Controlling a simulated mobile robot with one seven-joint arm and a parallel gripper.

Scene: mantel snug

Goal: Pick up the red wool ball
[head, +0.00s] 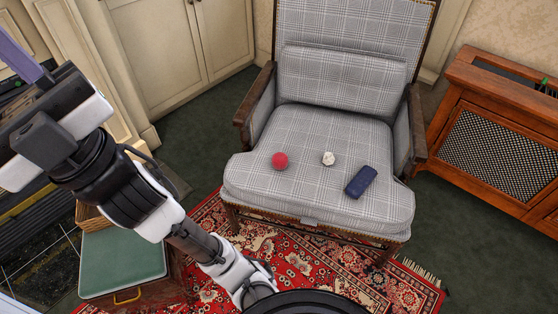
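The red wool ball (280,160) rests on the seat of a grey checked armchair (300,190), left of the seat's middle. A small white, crumpled-looking object (328,158) lies to its right, apart from it. A dark blue oblong object (361,182) lies further right on the seat. My gripper (45,120) is raised at the upper left edge of the head view, far left of the ball and not touching it. Its fingertips do not show clearly, so I cannot tell whether it is open. A purple bar (22,55) shows beside it.
The chair has wooden armrests (254,92) on both sides. A wooden cabinet with a mesh front (498,150) is at right. A red patterned rug (290,270) lies under the chair.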

